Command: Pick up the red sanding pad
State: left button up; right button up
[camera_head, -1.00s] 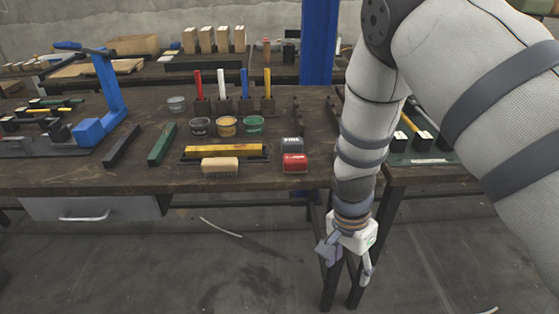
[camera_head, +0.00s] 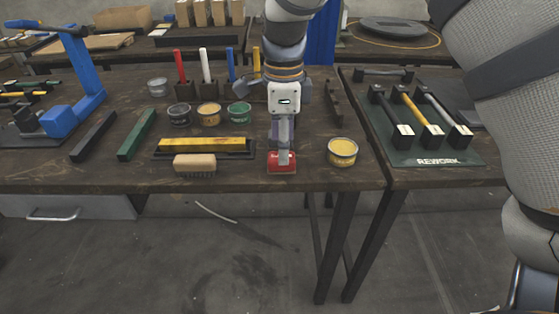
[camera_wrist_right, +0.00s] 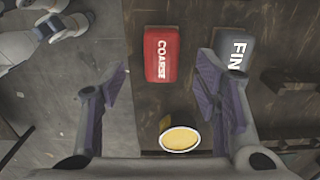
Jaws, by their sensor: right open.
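The red sanding pad (camera_head: 273,167) lies near the front edge of the dark bench. In the right wrist view the pad (camera_wrist_right: 162,45) shows its "COARSE" label. My right gripper (camera_head: 284,157) points down over it and hides part of it in the head view. In the right wrist view my right gripper (camera_wrist_right: 163,85) is open, fingers spread wide and nothing between them. The pad appears ahead of the fingertips, with no contact visible. A dark grey pad (camera_wrist_right: 234,48) marked "FIN…" lies beside it, partly behind a finger. My left gripper does not show in the head view.
A yellow tin (camera_head: 342,152) stands right of the red pad. A wooden brush (camera_head: 194,163) and a yellow bar in a dark holder (camera_head: 205,146) lie left of it. Several small tins stand behind. A green "REWORK" mat (camera_head: 437,160) is on the right bench.

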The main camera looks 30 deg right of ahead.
notch_tip(320, 180, down, 5)
jog(key=shift+w+a+r, duration=0.1)
jog(key=shift+w+r, duration=0.05)
jog(key=shift+r, duration=0.05)
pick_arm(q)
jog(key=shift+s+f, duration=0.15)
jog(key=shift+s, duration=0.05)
pick_arm(e)
jog(key=c, duration=1.3)
